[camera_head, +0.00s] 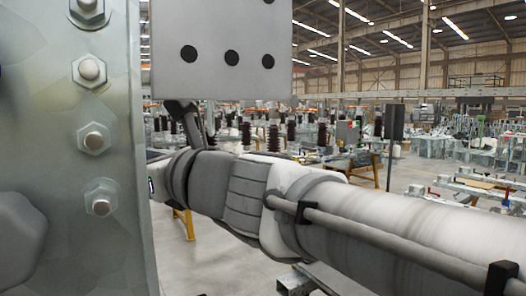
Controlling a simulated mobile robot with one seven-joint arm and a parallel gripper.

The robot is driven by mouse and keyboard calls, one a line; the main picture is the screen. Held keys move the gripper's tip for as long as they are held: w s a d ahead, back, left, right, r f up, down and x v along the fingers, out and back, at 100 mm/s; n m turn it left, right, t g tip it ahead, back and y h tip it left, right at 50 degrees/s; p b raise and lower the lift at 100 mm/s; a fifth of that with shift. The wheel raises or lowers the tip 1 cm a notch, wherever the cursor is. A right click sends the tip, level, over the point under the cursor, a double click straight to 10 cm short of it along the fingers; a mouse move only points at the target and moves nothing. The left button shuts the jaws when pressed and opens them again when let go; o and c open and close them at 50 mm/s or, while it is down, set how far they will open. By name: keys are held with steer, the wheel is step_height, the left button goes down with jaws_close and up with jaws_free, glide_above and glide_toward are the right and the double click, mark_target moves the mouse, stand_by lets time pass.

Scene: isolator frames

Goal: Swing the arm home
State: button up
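My arm (350,220) crosses the picture from the lower right to the middle left. It has white links, dark grey joint covers and a cable along its side. Its far end passes behind the bolted metal plate at left. My gripper is not visible, so its fingers and anything in them cannot be seen.
A galvanised metal plate (60,150) with several bolts stands very close at left. A grey plate with dark holes (220,50) hangs above the arm, close to its joints. Behind lies a large hall with equipment (470,140) and a grey floor (425,170).

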steer(key=shift+v, duration=1.2)
